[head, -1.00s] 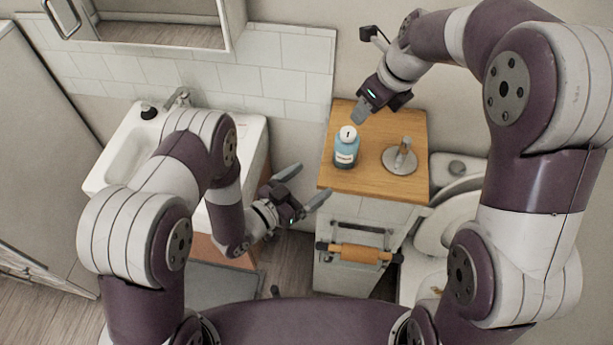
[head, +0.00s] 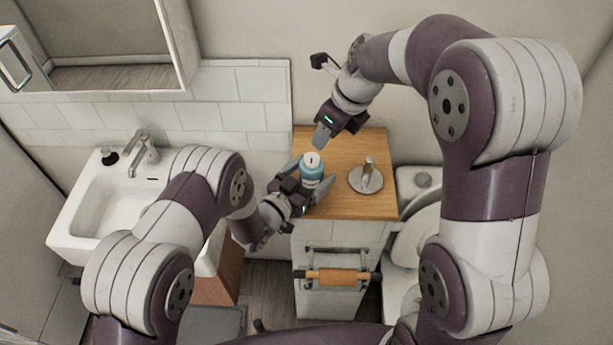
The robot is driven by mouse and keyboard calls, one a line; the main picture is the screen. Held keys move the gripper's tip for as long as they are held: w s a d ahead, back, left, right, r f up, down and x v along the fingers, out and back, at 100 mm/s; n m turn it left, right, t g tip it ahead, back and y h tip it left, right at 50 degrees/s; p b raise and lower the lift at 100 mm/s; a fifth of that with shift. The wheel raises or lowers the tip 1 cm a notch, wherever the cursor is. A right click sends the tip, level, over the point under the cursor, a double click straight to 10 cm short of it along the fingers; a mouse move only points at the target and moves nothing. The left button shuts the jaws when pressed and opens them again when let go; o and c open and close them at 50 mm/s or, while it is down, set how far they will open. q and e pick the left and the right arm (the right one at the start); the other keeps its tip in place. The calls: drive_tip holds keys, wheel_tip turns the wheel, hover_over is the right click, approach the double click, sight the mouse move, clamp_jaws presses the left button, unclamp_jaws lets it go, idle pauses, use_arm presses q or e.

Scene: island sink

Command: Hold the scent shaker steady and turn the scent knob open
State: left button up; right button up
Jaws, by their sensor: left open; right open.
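The scent shaker (head: 312,172) is a blue bottle with a white knob (head: 312,160) on top, standing upright on the wooden top of a small cabinet. My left gripper (head: 308,188) is open, with one finger on each side of the bottle's body; I cannot tell whether the fingers touch it. My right gripper (head: 322,138) hangs just above and behind the knob, pointing down. It is open, though its fingers overlap in this view, and it appears apart from the knob.
A metal stand on a round base (head: 366,178) is right of the shaker on the wooden top (head: 345,208). A white sink (head: 95,215) is at left. A toilet (head: 412,240) is right of the cabinet. An orange-brown roll (head: 338,277) hangs on the cabinet front.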

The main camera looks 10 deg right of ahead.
use_arm(q)
drive_tip(key=c, duration=1.2)
drive_tip(key=shift+o, duration=0.2)
use_arm(e)
drive_tip(key=shift+o, duration=2)
drive_tip(key=w+d+f+n+t+h, duration=0.2)
drive_tip(key=w+d+f+n, duration=0.2)
drive_tip(key=d, duration=0.4)
drive_tip(key=shift+f+n+h, duration=0.3)
drive_tip(key=w+d+f+n+t, duration=0.4)
drive_tip(key=d+n+t, duration=0.15)
drive_tip(key=n, duration=0.35)
use_arm(q)
drive_tip(key=shift+w, duration=0.1)
use_arm(e)
drive_tip(key=n+t+y, duration=0.3)
drive_tip(key=n+y, duration=0.9)
drive_tip(key=n, duration=1)
approach(318, 161)
drive_tip(key=shift+n, duration=0.3)
drive_tip(key=x, duration=1.1)
drive_tip(key=shift+w+a, duration=0.25)
drive_tip(key=shift+w, duration=0.1)
drive_tip(key=shift+c, duration=0.3)
